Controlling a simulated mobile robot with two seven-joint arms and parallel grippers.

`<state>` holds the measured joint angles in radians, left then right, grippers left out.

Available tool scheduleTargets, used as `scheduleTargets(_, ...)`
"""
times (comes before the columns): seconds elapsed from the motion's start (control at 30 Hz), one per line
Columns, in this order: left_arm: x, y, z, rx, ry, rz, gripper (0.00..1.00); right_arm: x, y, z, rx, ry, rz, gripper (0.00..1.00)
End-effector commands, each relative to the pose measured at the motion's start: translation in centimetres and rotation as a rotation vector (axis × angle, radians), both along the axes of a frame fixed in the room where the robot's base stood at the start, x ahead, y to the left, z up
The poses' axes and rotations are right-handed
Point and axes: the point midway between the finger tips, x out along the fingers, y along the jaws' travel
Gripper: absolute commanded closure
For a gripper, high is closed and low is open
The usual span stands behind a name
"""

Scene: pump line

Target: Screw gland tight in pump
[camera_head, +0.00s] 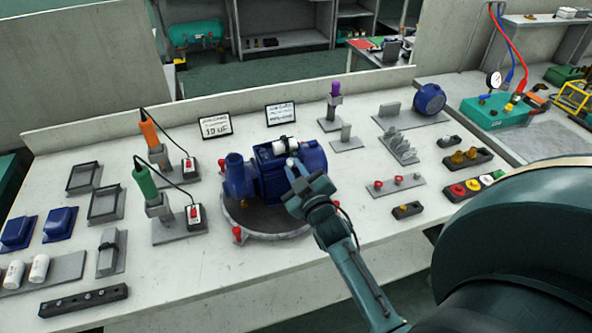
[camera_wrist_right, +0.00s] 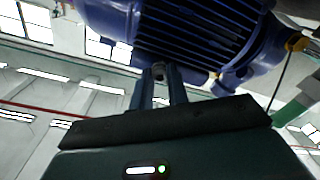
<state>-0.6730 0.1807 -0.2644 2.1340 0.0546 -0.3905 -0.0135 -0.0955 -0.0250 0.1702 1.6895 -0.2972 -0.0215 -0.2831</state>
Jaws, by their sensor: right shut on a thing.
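The blue pump (camera_head: 262,178) with its finned motor body stands on a round dark turntable (camera_head: 232,221). In the right wrist view the finned blue body (camera_wrist_right: 195,35) fills the top. My right gripper (camera_head: 297,168) is at the pump's near right side. In the wrist view its two fingers (camera_wrist_right: 161,78) are closed on a small dark round piece, likely the gland (camera_wrist_right: 158,70), right against or very close to the pump's underside edge. Whether it is seated or threaded cannot be told. My left gripper is not in view.
Red clamps (camera_head: 238,233) sit around the turntable rim. Green (camera_head: 145,180) and orange (camera_head: 149,133) handled tools stand in holders left of the pump.

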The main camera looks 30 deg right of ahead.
Motion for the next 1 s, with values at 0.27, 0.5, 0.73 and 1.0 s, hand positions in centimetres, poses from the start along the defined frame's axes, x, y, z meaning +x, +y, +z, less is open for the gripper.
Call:
scheduleTargets(0.27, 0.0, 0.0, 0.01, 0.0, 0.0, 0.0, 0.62, 0.05, 0.09, 0.14, 0.055, -0.014, 0.001, 1.0)
scheduleTargets(0.5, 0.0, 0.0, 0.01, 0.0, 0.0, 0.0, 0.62, 0.06, 0.09, 0.13, 0.154, -0.031, 0.001, 1.0)
scheduleTargets(0.73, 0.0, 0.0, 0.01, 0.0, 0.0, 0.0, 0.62, 0.05, 0.08, 0.1, 0.152, -0.03, 0.002, 0.75)
scheduleTargets(1.0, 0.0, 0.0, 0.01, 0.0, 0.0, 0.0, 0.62, 0.03, 0.06, 0.06, 0.15, -0.029, 0.001, 0.64)
